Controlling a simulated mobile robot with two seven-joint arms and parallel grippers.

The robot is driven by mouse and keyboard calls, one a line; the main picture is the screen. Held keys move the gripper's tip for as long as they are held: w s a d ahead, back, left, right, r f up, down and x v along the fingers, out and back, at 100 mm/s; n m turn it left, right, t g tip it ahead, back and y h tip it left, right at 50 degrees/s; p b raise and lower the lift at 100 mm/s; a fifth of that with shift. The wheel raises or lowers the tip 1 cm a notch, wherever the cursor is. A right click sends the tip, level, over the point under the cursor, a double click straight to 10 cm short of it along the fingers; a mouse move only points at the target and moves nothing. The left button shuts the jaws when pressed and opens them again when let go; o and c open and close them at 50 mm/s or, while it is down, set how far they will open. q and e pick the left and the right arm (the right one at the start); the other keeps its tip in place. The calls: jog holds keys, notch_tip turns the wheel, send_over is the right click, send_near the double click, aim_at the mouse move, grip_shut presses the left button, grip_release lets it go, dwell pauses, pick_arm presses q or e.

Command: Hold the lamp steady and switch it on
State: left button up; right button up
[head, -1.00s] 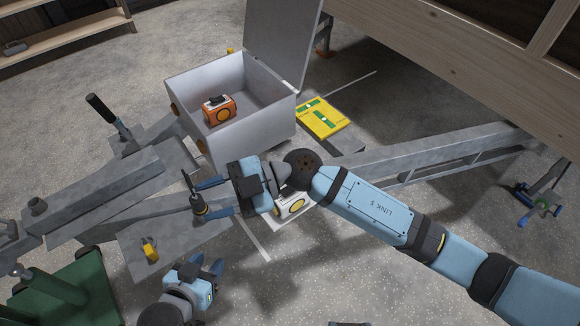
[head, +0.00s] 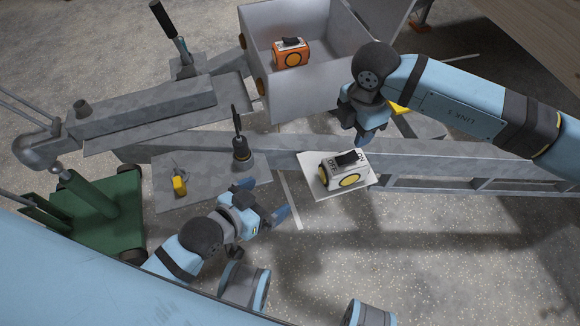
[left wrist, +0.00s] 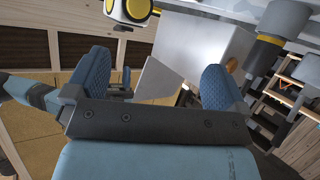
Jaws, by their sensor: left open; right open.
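The lamp also shows at the top edge of the left wrist view (left wrist: 130,10). My left gripper (head: 264,200) is open and empty, left of the lamp and apart from it, with its fingers pointing toward it. Its two fingers frame the lower part of the left wrist view (left wrist: 155,82). My right gripper (head: 364,128) is open, just above the lamp's switch; whether it touches is unclear.
An orange lamp-like box (head: 291,53) sits inside an open grey box (head: 300,90) behind. A black-handled tool (head: 240,150) and a small yellow item (head: 179,184) are on the left metal plate. A green wheeled stand (head: 100,212) is at the left.

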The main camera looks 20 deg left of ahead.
aim_at(324, 175)
pick_arm(q)
jog(key=w+d+f+m+g+h, duration=0.1)
jog(key=w+d+f+m, duration=0.1)
jog(key=w+d, duration=0.2)
jog(key=w+d+f+m+g+h, duration=0.1)
jog(key=w+d+f+m+h, duration=0.1)
jog(key=w+d, duration=0.2)
jog(key=w+d+f+m+g+h, duration=0.2)
jog(key=w+d, duration=0.1)
jog(key=w, duration=0.3)
jog(key=shift+d+f+m, duration=0.3)
jog(key=shift+d+m, duration=0.1)
